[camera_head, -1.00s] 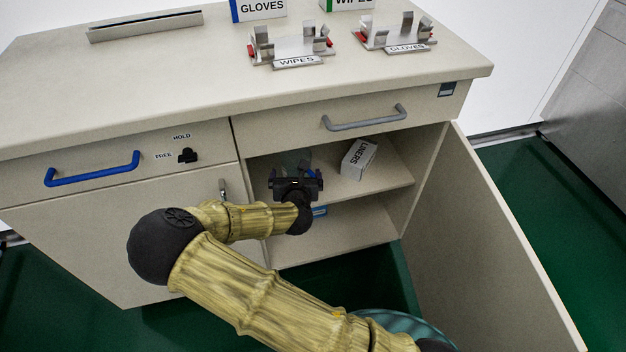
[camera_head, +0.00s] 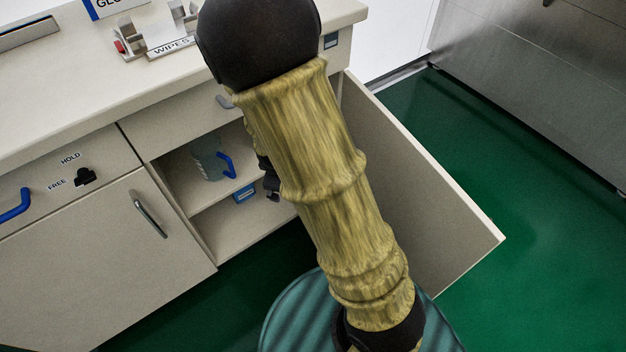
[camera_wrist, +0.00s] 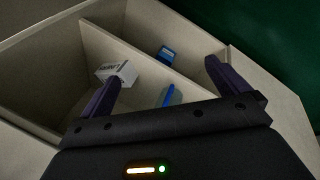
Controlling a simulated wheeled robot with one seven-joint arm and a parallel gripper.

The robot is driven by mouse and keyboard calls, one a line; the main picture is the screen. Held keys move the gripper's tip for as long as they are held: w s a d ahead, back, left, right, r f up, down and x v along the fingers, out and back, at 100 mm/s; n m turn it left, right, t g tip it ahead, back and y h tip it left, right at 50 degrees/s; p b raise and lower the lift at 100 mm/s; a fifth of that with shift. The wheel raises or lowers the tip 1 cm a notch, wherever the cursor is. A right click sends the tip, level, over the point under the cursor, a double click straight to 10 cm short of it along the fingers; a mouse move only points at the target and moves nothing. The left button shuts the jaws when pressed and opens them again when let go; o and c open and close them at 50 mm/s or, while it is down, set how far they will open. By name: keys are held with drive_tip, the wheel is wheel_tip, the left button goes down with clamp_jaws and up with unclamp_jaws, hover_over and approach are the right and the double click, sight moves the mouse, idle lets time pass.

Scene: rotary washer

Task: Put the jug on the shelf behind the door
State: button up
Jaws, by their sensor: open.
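The jug (camera_head: 205,160) is clear with a blue handle and stands on the upper shelf (camera_head: 190,203) inside the open cabinet. Its blue handle also shows in the wrist view (camera_wrist: 169,95), where the clear body is hard to make out. The cabinet door (camera_head: 420,175) stands wide open on the right. My gripper (camera_wrist: 163,74) is open and empty, its fingers apart and pointing at the cabinet from outside. In the head view it is mostly hidden behind my arm, with a dark part showing right of the jug.
A white liners box (camera_wrist: 118,73) sits on the upper shelf; my arm hides it in the head view. A blue item (camera_head: 244,193) is on the lower shelf. The left cabinet door (camera_head: 110,255) is shut. Green floor is free right of the open door.

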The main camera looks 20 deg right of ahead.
drive_tip(key=s+d+r+m+g+y, duration=0.1)
drive_tip(key=s+d+r+m, duration=0.3)
drive_tip(key=s+r+m, duration=0.5)
drive_tip(key=shift+s+m+g, duration=0.5)
drive_tip(key=shift+s+m, duration=0.5)
drive_tip(key=shift+s, duration=0.05)
drive_tip(key=shift+r, duration=0.1)
